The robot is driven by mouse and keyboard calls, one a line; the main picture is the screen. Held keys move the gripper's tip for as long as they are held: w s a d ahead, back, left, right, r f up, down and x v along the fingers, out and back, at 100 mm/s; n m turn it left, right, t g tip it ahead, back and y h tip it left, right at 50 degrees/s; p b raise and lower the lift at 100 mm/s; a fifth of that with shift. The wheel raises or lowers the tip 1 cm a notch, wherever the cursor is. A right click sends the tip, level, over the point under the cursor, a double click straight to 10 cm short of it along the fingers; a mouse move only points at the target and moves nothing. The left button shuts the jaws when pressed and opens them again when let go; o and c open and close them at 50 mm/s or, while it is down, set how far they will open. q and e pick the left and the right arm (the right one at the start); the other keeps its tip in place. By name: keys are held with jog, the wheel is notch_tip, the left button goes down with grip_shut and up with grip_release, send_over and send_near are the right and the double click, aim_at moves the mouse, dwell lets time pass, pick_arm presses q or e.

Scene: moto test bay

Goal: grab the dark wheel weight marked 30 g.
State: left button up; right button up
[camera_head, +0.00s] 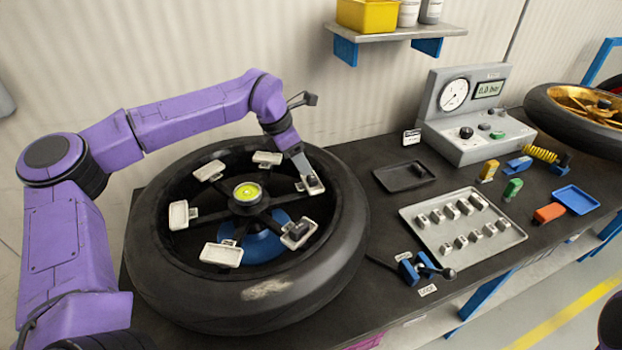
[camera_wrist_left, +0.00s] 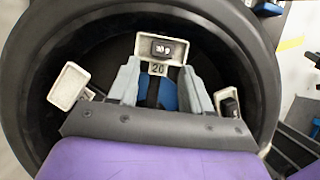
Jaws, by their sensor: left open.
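A wheel with a black tyre (camera_head: 255,308) lies flat on the bench, with several white holders around its hub. My left gripper (camera_head: 306,180) is over the holder at the right of the hub. In the left wrist view my left gripper (camera_wrist_left: 160,78) is open and empty, its fingers either side of a plate marked 20. Just beyond, a small dark weight (camera_wrist_left: 162,48) sits in a white holder (camera_wrist_left: 182,46); its own marking is too small to read. Another dark piece (camera_wrist_left: 229,106) sits in the holder at right. I cannot make out a 30 g mark. My right gripper is out of view.
A light tray (camera_head: 425,237) holds several silver weights. A small dark tray (camera_head: 405,176) beside it looks empty. A gauge unit (camera_head: 470,112) stands behind. A blue clamp-like tool (camera_head: 408,271) lies near the front edge.

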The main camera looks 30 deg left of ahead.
aim_at(310, 176)
pick_arm(q)
jog(key=p+x, duration=0.1)
jog(key=x, duration=0.4)
jog(key=shift+d+f+p, duration=0.2)
jog(key=shift+p, duration=0.1)
jog(key=c, duration=0.8)
jog(key=shift+r, duration=0.1)
